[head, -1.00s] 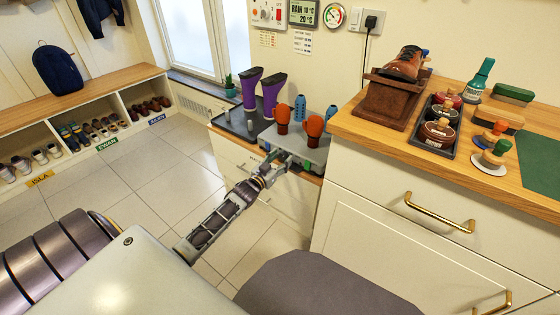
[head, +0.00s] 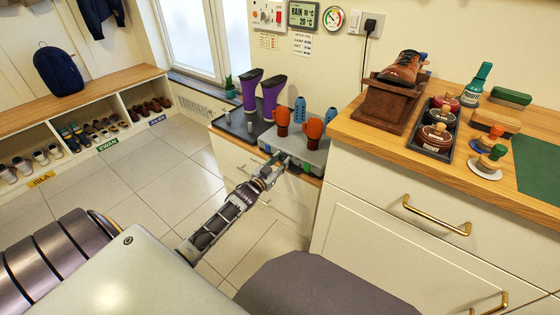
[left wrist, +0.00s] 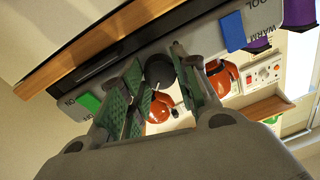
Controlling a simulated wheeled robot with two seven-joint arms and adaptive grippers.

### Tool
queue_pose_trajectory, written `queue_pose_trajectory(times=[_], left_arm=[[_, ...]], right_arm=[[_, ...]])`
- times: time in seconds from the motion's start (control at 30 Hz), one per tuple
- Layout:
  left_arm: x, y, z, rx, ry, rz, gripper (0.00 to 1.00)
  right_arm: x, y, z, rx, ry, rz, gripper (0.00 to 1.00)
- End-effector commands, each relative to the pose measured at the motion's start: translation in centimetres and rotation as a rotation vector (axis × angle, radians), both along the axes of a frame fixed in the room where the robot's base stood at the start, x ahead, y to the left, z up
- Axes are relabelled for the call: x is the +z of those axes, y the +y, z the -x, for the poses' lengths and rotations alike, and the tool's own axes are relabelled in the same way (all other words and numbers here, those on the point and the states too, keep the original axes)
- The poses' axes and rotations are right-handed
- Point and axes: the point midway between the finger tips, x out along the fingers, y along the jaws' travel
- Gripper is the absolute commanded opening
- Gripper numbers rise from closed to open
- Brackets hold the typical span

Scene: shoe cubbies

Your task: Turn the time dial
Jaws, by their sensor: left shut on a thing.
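The boot dryer (head: 308,158) is a grey box on the low counter, with orange and blue boots or nozzles standing on it. Its time dial (left wrist: 160,69) shows in the left wrist view as a dark round knob on the dryer's front, partly covered by the fingers. My left gripper (head: 277,158) is at the front of the dryer. In the left wrist view its green-padded fingers (left wrist: 158,68) are on either side of the dial and shut on it. The dial's marks cannot be read. My right gripper is not in view.
Purple boots (head: 261,92) stand on a dark tray to the left. A taller wooden counter (head: 350,128) with shoe-care items rises at the right. The tiled floor (head: 150,175) is clear.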

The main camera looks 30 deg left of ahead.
Motion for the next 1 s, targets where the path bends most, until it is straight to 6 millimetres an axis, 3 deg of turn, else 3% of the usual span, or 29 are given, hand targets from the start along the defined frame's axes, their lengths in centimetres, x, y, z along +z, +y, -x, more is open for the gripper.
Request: queue_pose_trajectory(times=[0.3,0.33,0.5,1.0], left_arm=[[-0.1,-0.03,0.02,-0.001,0.0,-0.007,0.07],[-0.1,-0.03,0.02,-0.001,0.0,-0.007,0.35],[-0.08,-0.04,0.01,0.0,0.0,-0.007,0.54],[-0.04,-0.02,0.38,0.0,-0.001,-0.006,0.54]], right_arm=[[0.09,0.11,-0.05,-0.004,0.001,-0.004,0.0],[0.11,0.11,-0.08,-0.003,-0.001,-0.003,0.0],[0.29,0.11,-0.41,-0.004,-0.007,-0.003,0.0],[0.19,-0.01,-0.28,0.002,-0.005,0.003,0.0]])
